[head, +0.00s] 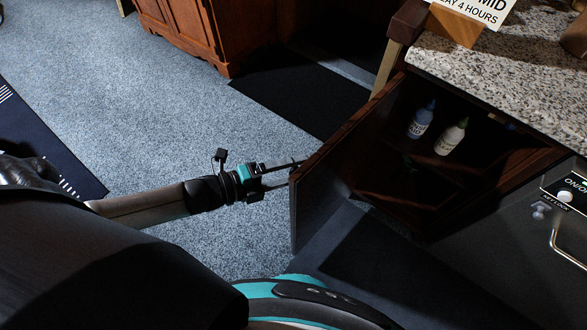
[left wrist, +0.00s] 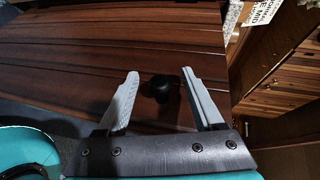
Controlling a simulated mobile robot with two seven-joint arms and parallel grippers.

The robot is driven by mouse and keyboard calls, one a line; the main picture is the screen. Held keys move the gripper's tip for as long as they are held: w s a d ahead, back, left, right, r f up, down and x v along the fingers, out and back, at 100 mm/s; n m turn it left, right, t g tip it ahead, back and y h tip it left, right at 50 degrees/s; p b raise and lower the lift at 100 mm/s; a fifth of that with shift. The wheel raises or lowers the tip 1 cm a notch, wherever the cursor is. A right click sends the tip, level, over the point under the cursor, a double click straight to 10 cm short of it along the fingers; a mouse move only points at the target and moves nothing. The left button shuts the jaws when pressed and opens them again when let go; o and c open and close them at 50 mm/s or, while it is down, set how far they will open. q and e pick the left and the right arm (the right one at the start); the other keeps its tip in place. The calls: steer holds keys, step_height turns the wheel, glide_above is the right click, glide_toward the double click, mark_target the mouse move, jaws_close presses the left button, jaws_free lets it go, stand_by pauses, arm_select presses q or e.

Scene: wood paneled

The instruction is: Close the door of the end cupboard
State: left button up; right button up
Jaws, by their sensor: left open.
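The end cupboard (head: 462,196) stands at the right in the head view, under a speckled stone counter. Its dark wooden door (head: 325,185) is swung wide open toward me. My left gripper (head: 297,172) is at the outer face of the door, near its free edge. In the left wrist view the door's wood panel (left wrist: 120,45) fills most of the picture, with a round black knob (left wrist: 160,88) between the open fingers (left wrist: 165,92). I cannot tell whether the fingers touch the door. My right gripper is not in view.
Two small bottles (head: 421,120) stand on a shelf inside the cupboard. The counter (head: 500,75) holds a sign on a wooden block. A dark metal appliance (head: 500,262) adjoins the cupboard at lower right. Open carpet (head: 130,110) lies left of the door.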

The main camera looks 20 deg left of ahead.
arm_select(q)
steer(key=shift+w+d, duration=0.1)
steer(key=shift+w, duration=0.05)
jaws_close()
stand_by(0.5)
stand_by(0.9)
